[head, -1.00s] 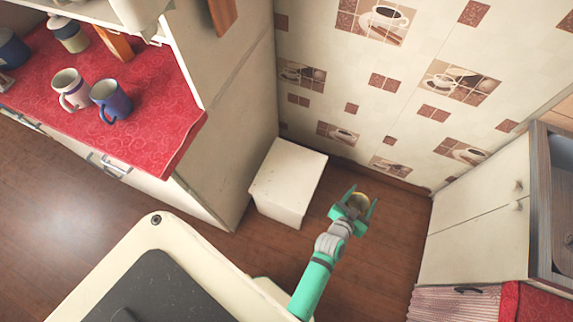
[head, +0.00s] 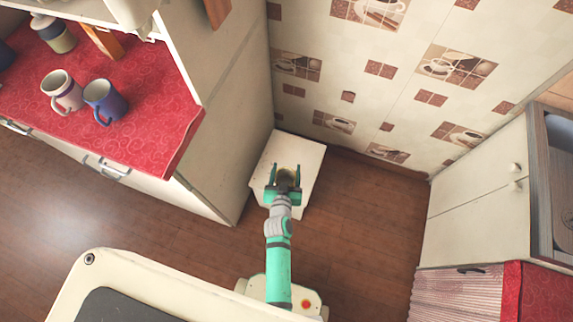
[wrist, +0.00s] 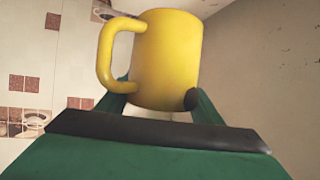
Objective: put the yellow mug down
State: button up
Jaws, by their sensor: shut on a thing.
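The yellow mug (wrist: 167,60) is held between the green fingers of my gripper (wrist: 160,100) in the wrist view. Its handle points left, and it looks close to upright in that view. In the head view my gripper (head: 284,178) is over the white box-like stool (head: 307,160) by the wall. Only a little of the mug (head: 287,174) shows there between the fingers. Whether the mug touches the stool top cannot be told.
A red-covered counter (head: 150,125) at the left bears a pinkish-white mug (head: 66,95), a blue mug (head: 107,103) and a jar (head: 52,36). A white cabinet (head: 475,225) stands at the right. The brown floor (head: 365,215) between is clear.

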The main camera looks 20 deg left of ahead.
jog(key=s+a+n+y, duration=0.1)
jog(key=s+a+y, duration=0.15)
jog(key=a, duration=0.55)
jog(key=shift+n+h, duration=0.3)
jog(key=shift+h, duration=0.05)
jog(key=shift+w+d+f, duration=0.7)
jog(key=shift+w+f, duration=1.3)
jog(key=shift+f, duration=0.25)
jog(key=shift+w+d+f, duration=0.75)
jog(key=shift+w+f, duration=1.2)
jog(key=shift+f, duration=0.35)
jog(key=shift+w+d+f, duration=0.7)
jog(key=shift+w+f, duration=1.3)
jog(key=shift+f, duration=0.25)
jog(key=shift+f, duration=0.1)
jog(key=o, duration=1.3)
